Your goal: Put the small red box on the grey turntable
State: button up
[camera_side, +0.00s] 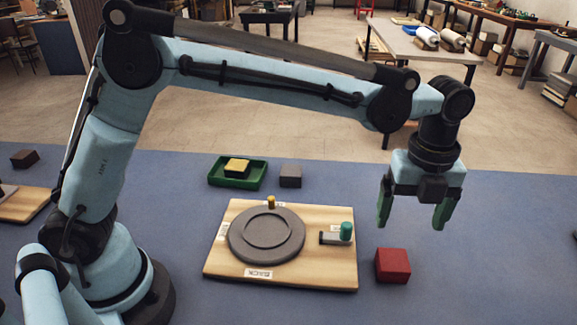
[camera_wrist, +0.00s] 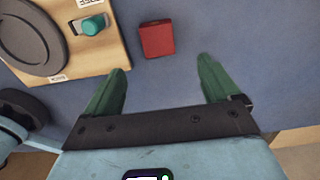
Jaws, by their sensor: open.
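The small red box (camera_side: 393,265) sits on the blue table to the right of the wooden board. It also shows in the wrist view (camera_wrist: 157,39), beyond my fingertips and apart from them. The grey turntable (camera_side: 266,234) is a round disc on the left part of the board, with nothing on it. Part of it shows at the upper left of the wrist view (camera_wrist: 32,35). My gripper (camera_side: 412,222) hangs above the table, right of the board, with its green fingers spread and nothing between them.
The wooden board (camera_side: 310,275) also carries a teal-topped handle (camera_side: 346,231) and a small brass-coloured peg (camera_side: 271,202). The table around the red box is clear.

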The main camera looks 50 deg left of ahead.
send_over(394, 259)
jog(key=f, duration=0.6)
jog(key=shift+w+d+f, duration=0.15)
jog(key=shift+d+f, duration=0.05)
jog(key=shift+f, duration=0.1)
jog(key=shift+a+f, duration=0.2)
jog(key=shift+f, duration=2.6)
jog(key=shift+c, duration=0.4)
jog(key=shift+r, duration=0.1)
jog(key=c, duration=1.1)
